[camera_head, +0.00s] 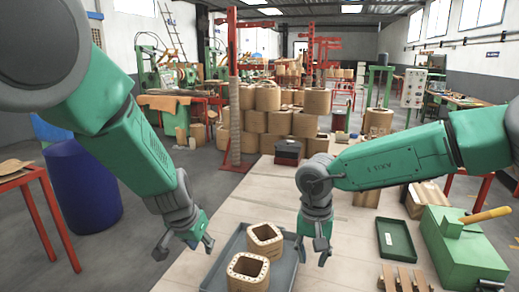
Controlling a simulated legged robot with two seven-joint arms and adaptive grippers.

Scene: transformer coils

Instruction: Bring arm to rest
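My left gripper (187,245) hangs at the left, over or just beside the table's left edge, with its fingers apart and nothing between them. My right gripper (313,254) hangs near the right side of the grey tray, pointing down, with its fingers apart and nothing between them. Two square wooden coils with open centres stand in the tray: one farther back (265,232) and one nearer (247,265). Neither gripper holds a coil.
The pale wooden table (225,215) carries the grey tray (285,272), a green tray (396,240), a green machine with a yellow handle (462,250) and small wooden pieces (405,280). A blue barrel (85,190) and red stand (35,175) are left. Stacked coils (268,122) stand behind.

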